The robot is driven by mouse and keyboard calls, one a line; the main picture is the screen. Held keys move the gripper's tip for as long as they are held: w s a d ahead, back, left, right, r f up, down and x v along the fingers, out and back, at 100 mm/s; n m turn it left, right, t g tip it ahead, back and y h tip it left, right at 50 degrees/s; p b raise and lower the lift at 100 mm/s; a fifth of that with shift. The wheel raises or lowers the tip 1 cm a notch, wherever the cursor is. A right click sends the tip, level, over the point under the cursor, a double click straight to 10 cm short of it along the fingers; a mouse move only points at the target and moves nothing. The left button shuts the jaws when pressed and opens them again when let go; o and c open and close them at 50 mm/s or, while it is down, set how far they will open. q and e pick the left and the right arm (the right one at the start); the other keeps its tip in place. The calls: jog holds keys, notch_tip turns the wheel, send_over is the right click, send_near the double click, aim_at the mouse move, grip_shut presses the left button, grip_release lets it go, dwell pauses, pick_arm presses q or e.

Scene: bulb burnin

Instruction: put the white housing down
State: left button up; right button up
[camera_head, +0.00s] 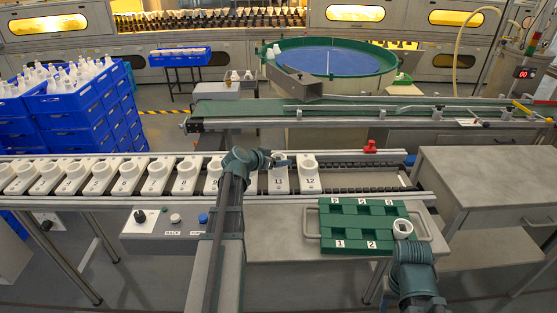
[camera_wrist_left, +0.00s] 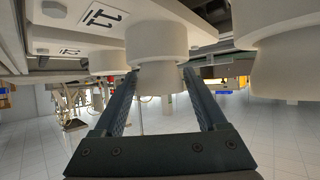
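My left gripper (camera_head: 277,160) is at carrier 11 in the row of white numbered carriers. In the left wrist view my left gripper (camera_wrist_left: 160,72) has its two fingers on either side of the narrow part of a white cylinder (camera_wrist_left: 157,45). Whether they press on it cannot be told. In the head view a white housing (camera_head: 402,226) with a dark round opening is at the tip of my right gripper (camera_head: 404,237), by the right front corner of the green tray (camera_head: 357,248). The right fingers are mostly hidden. Whether the housing touches the tray cannot be told.
Carrier 12 (camera_head: 308,178) stands just right of my left gripper, its cylinder (camera_wrist_left: 285,65) close in the wrist view. The tray has handles at both sides and several empty-looking pockets. A grey bench (camera_head: 490,175) is at the right, a control box (camera_head: 165,222) at the left.

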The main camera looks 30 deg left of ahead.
pick_arm(q)
jog(key=shift+o, duration=1.1)
jog(key=shift+r, duration=0.2)
jog(key=p+v, duration=0.6)
jog(key=v, duration=0.6)
jog(key=shift+d, duration=0.15)
